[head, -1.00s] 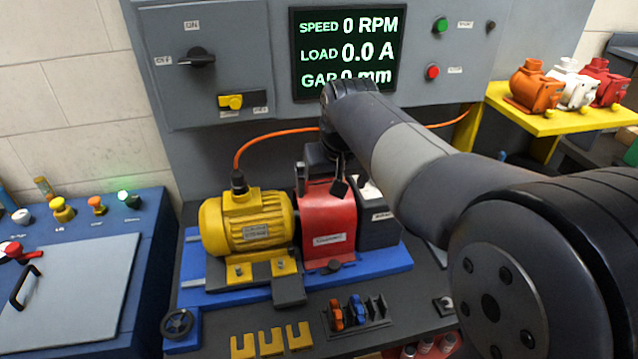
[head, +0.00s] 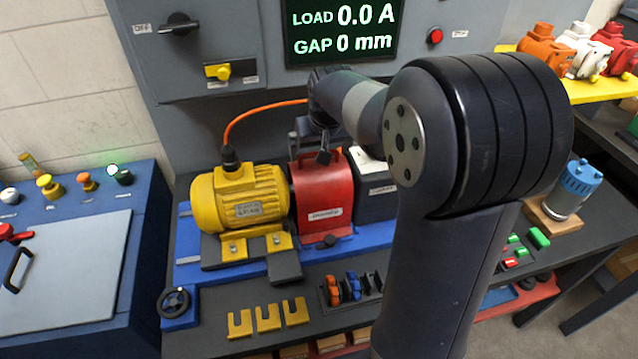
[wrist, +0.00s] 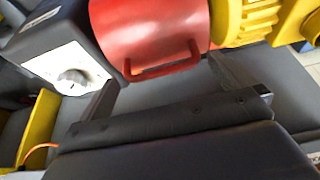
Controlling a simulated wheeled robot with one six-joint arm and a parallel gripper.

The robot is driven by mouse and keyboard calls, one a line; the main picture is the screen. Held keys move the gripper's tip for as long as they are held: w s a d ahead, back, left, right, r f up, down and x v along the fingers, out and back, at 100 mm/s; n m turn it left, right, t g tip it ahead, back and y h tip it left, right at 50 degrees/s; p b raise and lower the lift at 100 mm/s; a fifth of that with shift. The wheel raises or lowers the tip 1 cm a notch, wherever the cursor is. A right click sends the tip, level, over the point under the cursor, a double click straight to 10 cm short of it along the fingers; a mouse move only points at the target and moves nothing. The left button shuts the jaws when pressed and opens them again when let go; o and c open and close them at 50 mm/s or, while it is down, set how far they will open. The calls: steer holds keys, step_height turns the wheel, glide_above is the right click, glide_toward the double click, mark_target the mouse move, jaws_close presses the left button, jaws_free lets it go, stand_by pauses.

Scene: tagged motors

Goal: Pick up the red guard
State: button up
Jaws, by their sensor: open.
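The red guard (head: 325,215) sits on the blue bed of the motor rig, between the yellow motor (head: 243,200) and a grey box (head: 374,190). In the wrist view, the guard (wrist: 150,28) shows its rounded red top and a red handle (wrist: 163,62). My gripper (head: 316,148) is at the top of the guard, partly hidden by my arm in the head view. In the wrist view, my gripper (wrist: 168,84) is open, with one finger on each side of the handle. The handle lies near the fingertips; I cannot tell if they touch it.
Yellow slotted plates (head: 268,318) and a rack of orange and blue parts (head: 350,288) lie in front of the rig. An orange cable (head: 250,116) arches behind the motor. A blue-topped motor (head: 575,190) stands at right. The control panel (head: 200,40) rises behind.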

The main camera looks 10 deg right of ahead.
steer(key=shift+x, duration=0.95)
steer(key=c, duration=1.8)
steer(key=shift+w+r, duration=0.1)
steer(key=shift+r, duration=0.05)
